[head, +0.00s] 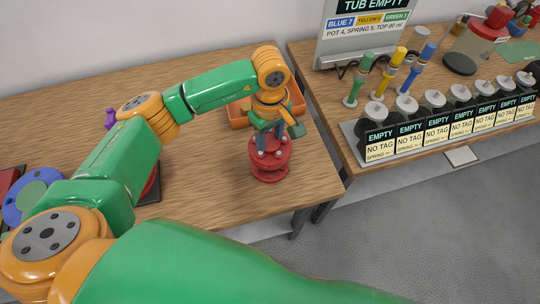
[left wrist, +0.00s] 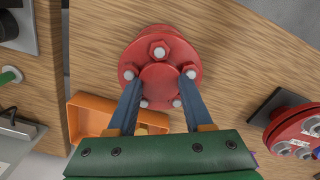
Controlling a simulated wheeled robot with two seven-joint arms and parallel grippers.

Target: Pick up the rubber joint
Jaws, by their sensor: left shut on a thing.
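A red flanged piece (head: 270,172) with pale bolts stands upright on the wooden table near its right front corner. In the left wrist view the red flanged piece (left wrist: 165,38) shows from above, with a round red middle inside the ring of bolts. My left gripper (head: 270,148) points down onto its top. In the left wrist view the two blue-grey fingers of my left gripper (left wrist: 161,82) stand either side of the red middle, shut on it. No part is clearly marked as the rubber joint. My right gripper is out of view.
An orange tray (left wrist: 85,126) lies close beside the red piece. Another red bolted fitting (left wrist: 298,130) stands on a dark base. A blue and green disc (head: 37,196) lies at the far left. A second table, with tagged sprinklers (head: 437,128), stands across a gap.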

